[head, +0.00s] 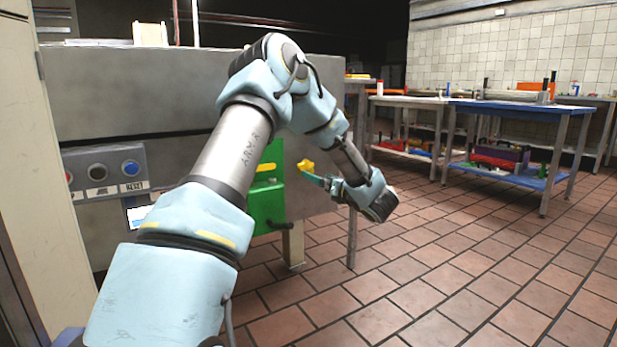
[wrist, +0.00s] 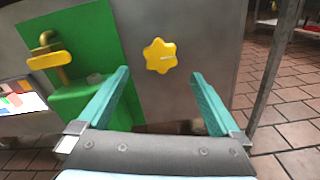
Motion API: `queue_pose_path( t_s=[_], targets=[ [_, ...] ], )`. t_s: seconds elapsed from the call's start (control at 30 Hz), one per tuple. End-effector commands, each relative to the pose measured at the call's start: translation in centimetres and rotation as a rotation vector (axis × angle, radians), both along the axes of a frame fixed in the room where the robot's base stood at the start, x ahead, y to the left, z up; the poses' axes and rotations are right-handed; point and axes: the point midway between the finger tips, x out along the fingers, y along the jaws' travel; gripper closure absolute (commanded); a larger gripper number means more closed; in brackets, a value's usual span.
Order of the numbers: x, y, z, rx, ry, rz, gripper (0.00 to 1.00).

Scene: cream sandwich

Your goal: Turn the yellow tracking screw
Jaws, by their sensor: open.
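The yellow tracking screw (wrist: 160,56) is a star-shaped knob on the grey machine side panel (wrist: 205,40), to the right of a green panel. It also shows in the head view (head: 306,165), just beyond my gripper. My gripper (wrist: 158,85) is open and empty, with its two teal fingers apart. In the wrist view the knob appears between and slightly beyond the fingertips, and I see no contact. In the head view one teal finger (head: 316,180) shows close to the knob; the other is hard to make out.
A green housing (wrist: 95,50) with a yellow handle (wrist: 50,58) stands left of the knob. A control box with a blue RESET button (head: 131,168) is at the left. A metal leg (wrist: 272,65) stands right of the gripper.

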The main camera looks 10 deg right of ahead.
Motion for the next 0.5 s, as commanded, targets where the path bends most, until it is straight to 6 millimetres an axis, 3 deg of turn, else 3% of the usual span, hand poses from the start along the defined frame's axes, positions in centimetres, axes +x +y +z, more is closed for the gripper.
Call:
queue_pose_path(
  t_s=[0.3, 0.5],
  targets=[
    [4.8, 2.4, -0.2, 0.001, 0.0, 0.001, 0.0],
    [6.0, 2.8, -0.1, 0.002, 0.0, -0.002, 0.0]
  ],
)
